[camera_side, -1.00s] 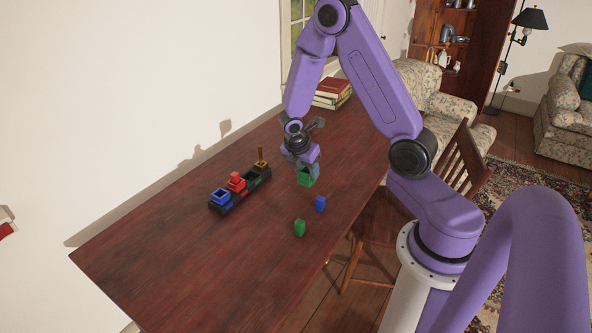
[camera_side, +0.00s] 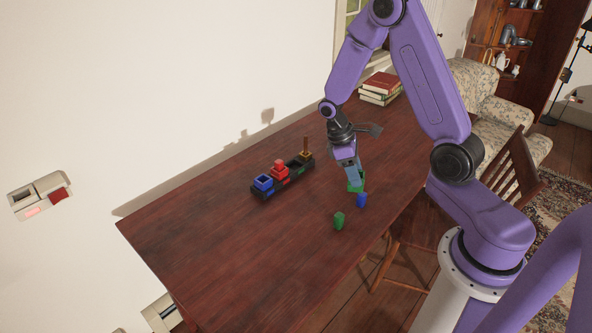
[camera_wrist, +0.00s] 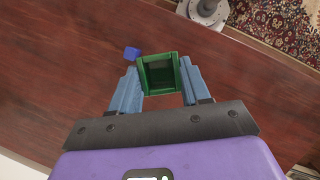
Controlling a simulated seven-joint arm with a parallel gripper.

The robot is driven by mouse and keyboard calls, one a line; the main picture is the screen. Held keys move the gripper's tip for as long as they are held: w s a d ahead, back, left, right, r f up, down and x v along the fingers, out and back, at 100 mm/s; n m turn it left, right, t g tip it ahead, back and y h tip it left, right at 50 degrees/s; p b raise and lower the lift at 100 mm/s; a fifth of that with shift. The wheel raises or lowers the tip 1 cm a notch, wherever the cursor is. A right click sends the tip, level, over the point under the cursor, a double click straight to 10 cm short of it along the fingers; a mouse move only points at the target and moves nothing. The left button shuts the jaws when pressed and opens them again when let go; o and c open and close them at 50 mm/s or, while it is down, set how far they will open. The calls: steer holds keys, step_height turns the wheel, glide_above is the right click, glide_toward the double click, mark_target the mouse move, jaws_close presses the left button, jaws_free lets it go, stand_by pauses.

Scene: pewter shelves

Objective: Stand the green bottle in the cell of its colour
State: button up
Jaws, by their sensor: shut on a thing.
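A smaller green piece (camera_side: 339,221) stands on the table nearer the front edge. The dark rack (camera_side: 266,194) has coloured patches on its cells; a green patch (camera_side: 300,172) shows before a seemingly empty cell.
The rack holds a blue hollow piece (camera_side: 263,182), a red piece (camera_side: 280,168) and a thin brown upright piece (camera_side: 306,146). A blue block (camera_side: 361,200) stands close to the held piece. Books (camera_side: 380,88) lie at the far end. The table's left part is clear.

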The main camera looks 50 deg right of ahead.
steer(key=w+m+y, duration=0.1)
steer(key=m+y, duration=0.1)
steer(key=m, duration=0.4)
steer(key=n+t, duration=0.8)
steer(key=n, duration=2.8)
glide_above(300, 164)
steer(key=a, duration=0.2)
steer(key=f, duration=0.8)
steer(key=shift+a, duration=0.2)
steer(key=shift+f+t, duration=0.3)
steer(key=shift+f, duration=1.2)
steer(key=shift+f, duration=0.15)
